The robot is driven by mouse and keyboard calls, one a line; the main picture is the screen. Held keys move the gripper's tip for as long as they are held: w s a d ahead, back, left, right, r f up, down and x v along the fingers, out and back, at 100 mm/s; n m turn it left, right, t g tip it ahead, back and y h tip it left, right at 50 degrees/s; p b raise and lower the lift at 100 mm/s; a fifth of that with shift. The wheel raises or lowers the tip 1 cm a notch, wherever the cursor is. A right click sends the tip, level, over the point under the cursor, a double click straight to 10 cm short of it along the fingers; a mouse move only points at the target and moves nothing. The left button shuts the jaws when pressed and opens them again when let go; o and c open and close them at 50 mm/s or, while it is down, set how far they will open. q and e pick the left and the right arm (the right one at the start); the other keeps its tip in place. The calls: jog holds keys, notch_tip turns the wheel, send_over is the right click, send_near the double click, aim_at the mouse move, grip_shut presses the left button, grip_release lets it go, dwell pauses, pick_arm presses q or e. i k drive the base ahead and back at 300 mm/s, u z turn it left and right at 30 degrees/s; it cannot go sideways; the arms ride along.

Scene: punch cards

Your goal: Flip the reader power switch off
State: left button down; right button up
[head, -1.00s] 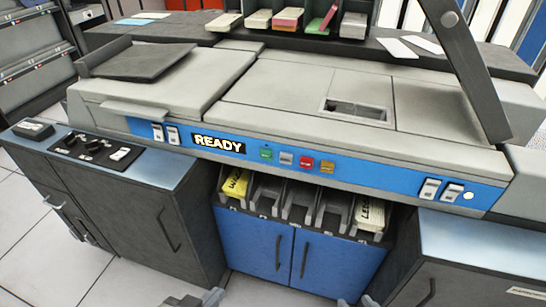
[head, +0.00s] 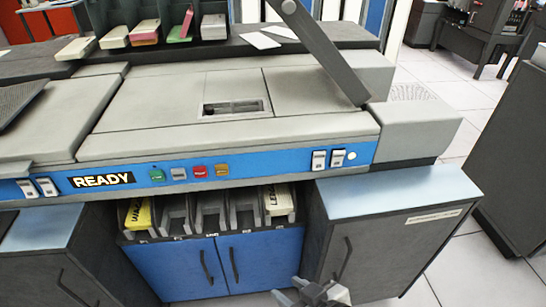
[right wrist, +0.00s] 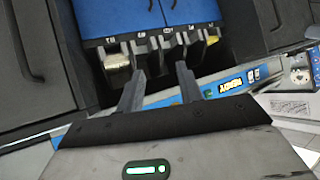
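The card reader (head: 225,130) has a blue front strip with a black READY sign (head: 102,180) in pale letters. Two white rocker switches, a left one (head: 318,160) and a right one (head: 337,159), sit near the strip's right end beside a white round button or lamp (head: 351,155). Another white switch pair (head: 37,187) is left of the sign; it also shows in the right wrist view (right wrist: 253,75). I cannot read which is power. My right gripper (head: 318,295) is low in front of the cabinets, well below the switches. Its fingers (right wrist: 160,78) are apart and empty. My left gripper is out of view.
Card bins (head: 210,212) sit above blue cabinet doors (head: 215,268). A dark cabinet (head: 390,235) with a light blue top stands at right below the switches. A raised dark panel (head: 325,55) slants over the reader's right side. Coloured buttons (head: 199,171) line the strip.

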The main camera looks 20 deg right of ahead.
aim_at(338, 156)
jog(key=z, duration=0.55)
jog(key=k, duration=1.3)
jog(key=z, duration=0.25)
jog(key=i, duration=0.25)
jog(key=u, duration=0.8)
jog(key=i, duration=1.4)
jog(key=z, duration=0.55)
